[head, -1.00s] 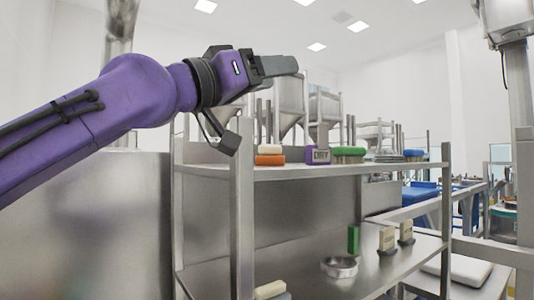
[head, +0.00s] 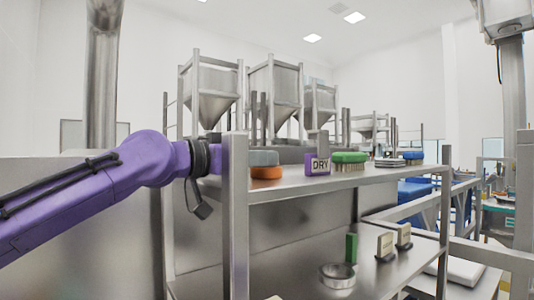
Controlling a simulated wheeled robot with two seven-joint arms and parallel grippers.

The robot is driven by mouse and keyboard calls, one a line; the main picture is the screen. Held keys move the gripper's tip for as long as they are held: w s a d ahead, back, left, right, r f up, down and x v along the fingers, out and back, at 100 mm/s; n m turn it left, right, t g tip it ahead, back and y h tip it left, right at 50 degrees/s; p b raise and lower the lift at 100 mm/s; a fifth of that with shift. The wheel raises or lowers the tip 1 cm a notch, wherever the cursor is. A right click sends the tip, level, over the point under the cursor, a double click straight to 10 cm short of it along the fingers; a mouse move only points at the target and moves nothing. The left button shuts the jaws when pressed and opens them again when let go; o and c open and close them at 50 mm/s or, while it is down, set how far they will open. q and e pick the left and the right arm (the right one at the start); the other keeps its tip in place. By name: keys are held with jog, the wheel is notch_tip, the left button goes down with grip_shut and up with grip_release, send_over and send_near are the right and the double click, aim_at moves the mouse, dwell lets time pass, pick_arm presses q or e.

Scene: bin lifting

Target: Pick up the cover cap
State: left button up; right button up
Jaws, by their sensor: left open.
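A round, shallow metal piece (head: 337,275) that looks like the cover cap lies on the lower shelf, right of the front post. My left gripper (head: 263,158) reaches in from the left, level with the upper shelf. The post hides its middle, and only a grey fingertip shows to the post's right. It is open. The fingertip is just above an orange block (head: 266,173) in the picture; I cannot tell whether they touch. The gripper is well above and left of the metal piece. My right gripper is not in view.
The steel rack's front post (head: 235,220) stands across my left gripper. The upper shelf (head: 330,177) carries a purple "DRY" block (head: 317,164), a green brush (head: 350,160) and a blue brush (head: 413,156). A green block (head: 351,247) and two pale blocks stand on the lower shelf.

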pick_arm(q)
jog(key=shift+s+d, duration=0.15)
jog(key=shift+d, duration=0.15)
jog(key=shift+a, duration=0.3)
jog(key=c, duration=1.1)
jog(key=shift+o, duration=0.2)
jog(key=shift+d, duration=0.1)
jog(key=shift+r, duration=0.15)
